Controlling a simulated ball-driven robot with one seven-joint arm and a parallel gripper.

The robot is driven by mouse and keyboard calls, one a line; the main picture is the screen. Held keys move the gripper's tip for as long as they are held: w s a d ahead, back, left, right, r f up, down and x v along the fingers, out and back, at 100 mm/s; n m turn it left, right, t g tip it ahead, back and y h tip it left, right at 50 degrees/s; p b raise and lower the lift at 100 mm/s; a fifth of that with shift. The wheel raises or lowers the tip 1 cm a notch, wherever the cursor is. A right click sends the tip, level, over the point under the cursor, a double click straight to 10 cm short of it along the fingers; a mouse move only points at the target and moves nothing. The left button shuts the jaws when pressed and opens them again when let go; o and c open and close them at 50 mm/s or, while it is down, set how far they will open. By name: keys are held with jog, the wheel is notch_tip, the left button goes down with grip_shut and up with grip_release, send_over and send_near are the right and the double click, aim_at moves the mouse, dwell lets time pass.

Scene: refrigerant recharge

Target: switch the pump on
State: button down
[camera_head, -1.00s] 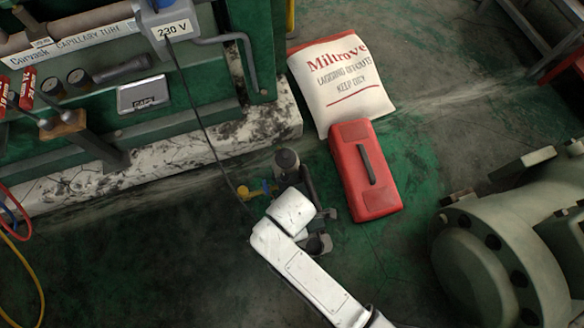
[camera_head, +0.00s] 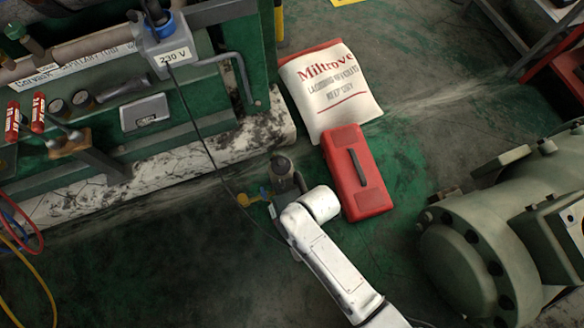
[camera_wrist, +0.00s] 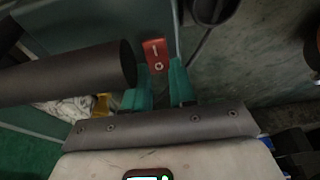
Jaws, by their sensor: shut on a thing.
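The pump (camera_head: 283,172) stands on the floor by the white plinth in the head view, a dark cylinder with yellow and blue fittings beside it. My white arm covers its right part and hides my gripper there. In the wrist view a red rocker switch (camera_wrist: 155,53) marked I and O sits on a grey-green face, right at the fingertips. My gripper (camera_wrist: 162,78) shows two teal fingers, one on each side below the switch. It is shut on part of the pump; exactly which part is not clear. A dark round bar (camera_wrist: 75,75) lies left of the fingers.
A red toolbox (camera_head: 370,190) stands close right of the pump, with a white Miltrove bag (camera_head: 330,90) behind it. A large green flanged machine (camera_head: 455,265) is at right. The 230 V box (camera_head: 168,50) hangs a cable down near the pump. Floor at lower left is mostly clear.

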jog(key=c, duration=0.9)
grip_release()
jog(key=p+v, duration=0.5)
jog(key=v, duration=0.5)
jog(key=shift+d+r, duration=0.1)
jog(key=shift+r, duration=0.25)
jog(key=s+d+r+m+t+h, duration=0.1)
jog(key=s+d+r+m, duration=0.2)
jog(key=d+r+m, duration=0.35)
jog(key=s+d+r+m+h, duration=0.1)
jog(key=s+d+r+m, duration=0.2)
jog(key=d+m, duration=0.55)
jog(key=s+d+r+m+t+h, duration=0.1)
jog(key=s+d+r+m, duration=0.2)
jog(key=d+r+m, duration=0.35)
jog(key=r+p, duration=0.8)
jog(key=p, duration=0.1)
jog(key=d+r+p, duration=0.1)
jog(key=r+p, duration=1.6)
jog(key=p, duration=0.1)
jog(key=shift+w+d+r+p, duration=0.2)
jog(key=shift+w+r+p, duration=0.15)
jog(key=shift+w+p, duration=0.05)
